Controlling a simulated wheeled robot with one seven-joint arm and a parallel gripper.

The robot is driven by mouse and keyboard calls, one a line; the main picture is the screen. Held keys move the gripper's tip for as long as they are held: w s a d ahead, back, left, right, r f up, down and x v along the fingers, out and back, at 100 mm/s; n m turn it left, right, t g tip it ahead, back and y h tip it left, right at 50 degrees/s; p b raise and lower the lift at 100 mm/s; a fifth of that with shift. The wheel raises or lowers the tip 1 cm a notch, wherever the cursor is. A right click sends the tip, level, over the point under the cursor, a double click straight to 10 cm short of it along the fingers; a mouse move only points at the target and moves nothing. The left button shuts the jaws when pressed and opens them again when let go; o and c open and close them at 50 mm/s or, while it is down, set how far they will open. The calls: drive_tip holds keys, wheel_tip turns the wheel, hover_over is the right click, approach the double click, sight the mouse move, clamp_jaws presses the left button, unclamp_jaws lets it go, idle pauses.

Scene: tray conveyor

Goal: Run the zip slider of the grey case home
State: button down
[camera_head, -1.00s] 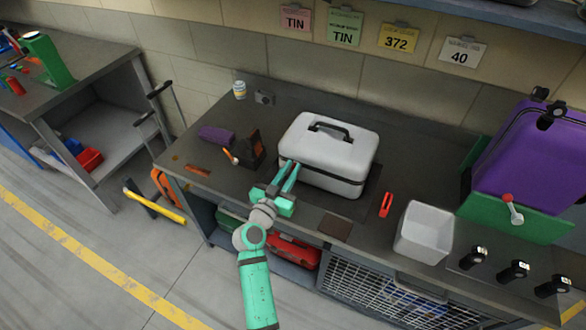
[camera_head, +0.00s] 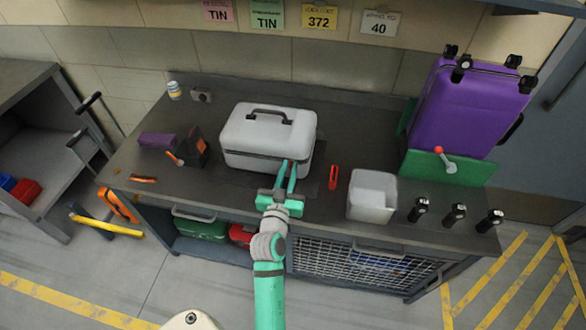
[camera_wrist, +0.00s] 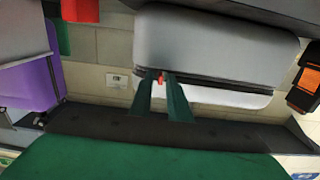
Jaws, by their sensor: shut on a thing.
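The grey case (camera_head: 265,130) stands upright on the workbench, with a dark handle on its lid and a dark seam around its body. It shows upside down in the wrist view (camera_wrist: 215,45). My gripper (camera_head: 290,164) is at the front of the case, near its right corner. In the wrist view my gripper's two fingers (camera_wrist: 160,82) reach the seam and are shut on a small red zip slider (camera_wrist: 160,77). The fingers hide part of the slider. In the head view the slider is too small to make out.
A red tool (camera_head: 333,177) and an open pale bin (camera_head: 371,197) lie right of the case. A purple suitcase (camera_head: 469,108) stands further right by a green panel. A black and orange device (camera_head: 194,150) and a purple block (camera_head: 157,140) are to the left.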

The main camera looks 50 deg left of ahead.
drive_tip(key=shift+w+d, duration=0.25)
drive_tip(key=shift+d, duration=0.1)
drive_tip(key=c, duration=1.9)
unclamp_jaws()
drive_tip(key=shift+s, duration=0.1)
drive_tip(key=v, duration=1)
drive_tip(key=shift+s+d, duration=0.2)
drive_tip(key=shift+s, duration=0.1)
